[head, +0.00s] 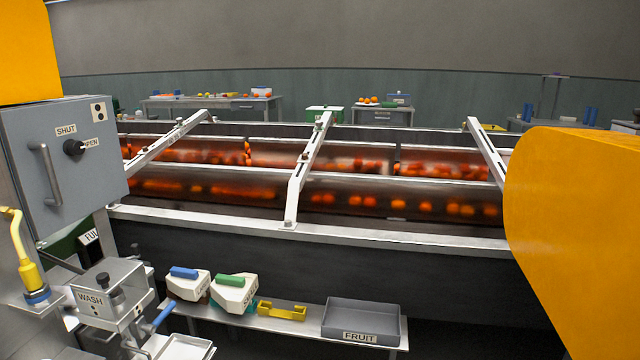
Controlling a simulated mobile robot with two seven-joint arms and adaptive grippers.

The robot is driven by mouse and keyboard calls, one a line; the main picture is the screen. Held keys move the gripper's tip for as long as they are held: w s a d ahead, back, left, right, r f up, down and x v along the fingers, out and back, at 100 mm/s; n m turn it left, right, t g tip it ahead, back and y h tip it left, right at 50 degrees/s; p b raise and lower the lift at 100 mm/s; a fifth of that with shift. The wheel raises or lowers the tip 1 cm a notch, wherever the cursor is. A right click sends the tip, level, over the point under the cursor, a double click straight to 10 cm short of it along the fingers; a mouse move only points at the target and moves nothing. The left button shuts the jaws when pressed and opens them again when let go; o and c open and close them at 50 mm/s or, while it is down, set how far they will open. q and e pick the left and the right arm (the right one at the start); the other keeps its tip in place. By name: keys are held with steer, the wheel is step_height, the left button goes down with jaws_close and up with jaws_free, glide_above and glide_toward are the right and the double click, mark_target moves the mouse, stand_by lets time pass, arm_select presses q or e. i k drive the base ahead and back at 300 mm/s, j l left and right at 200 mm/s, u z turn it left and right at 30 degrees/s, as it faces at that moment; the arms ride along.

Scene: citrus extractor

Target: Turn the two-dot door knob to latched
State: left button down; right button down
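The black door knob (74,148) is on the front of a grey box (100,190) at the left of the head view. A white plate with two black dots (98,112) is above and right of it. A SHUT label (66,130) is above left of the knob and an OPEN label (91,142) is at its right. The knob's pointer seems turned right, partly covering the OPEN label. A grey bar handle (46,175) is left of the knob. Neither of my grippers shows; large orange parts, likely my arms, fill the upper left corner and right side.
A long machine (330,232) with blurred orange fruit spans the middle. Below stand a WASH unit (112,280), a yellow hooked tool (28,270), a shelf (265,325) with blue- and green-topped white pieces, and a FRUIT tray (360,338). The space before the knob looks clear.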

mark_target(71, 147)
steer(key=u, duration=1.2)
steer(key=i+l, duration=0.05)
